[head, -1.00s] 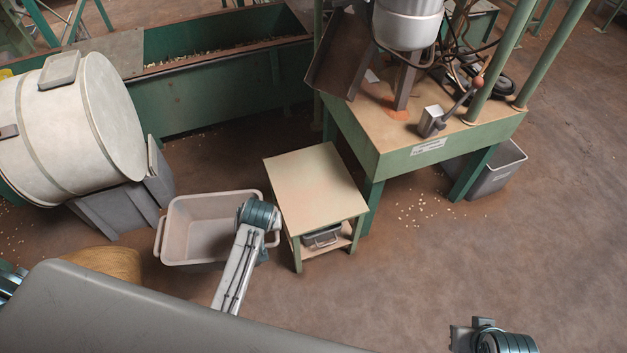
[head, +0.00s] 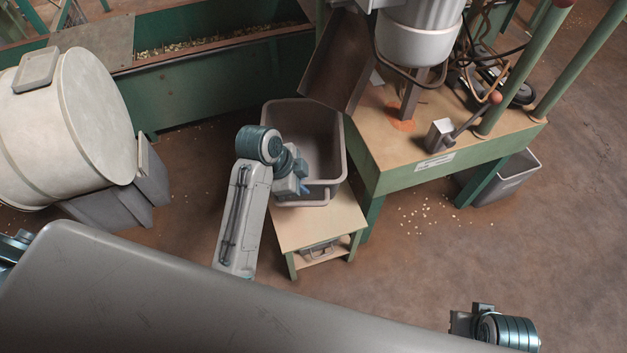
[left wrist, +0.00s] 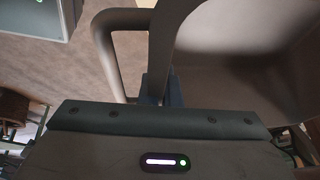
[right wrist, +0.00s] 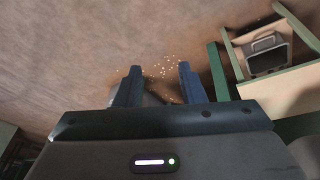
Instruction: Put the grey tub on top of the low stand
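The grey tub (head: 331,143) is over the back part of the low stand in the head view. The low stand (head: 322,222) has a pale top and green legs; its front top is bare. I cannot tell whether the tub's base touches the stand. My left gripper (head: 304,189) is at the tub's near side, closed on its rim or handle. The left wrist view shows the fingers (left wrist: 157,88) together at the tub's handle (left wrist: 112,50). My right gripper (right wrist: 160,83) is open and empty, at the lower right of the head view, away from the tub.
A green bench (head: 405,150) with a machine and a sloping brown chute (head: 335,60) stands close to the tub. A small grey container (head: 320,247) sits on the stand's lower shelf. A white drum (head: 65,130) is at left. Another grey bin (head: 512,175) is beyond the bench.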

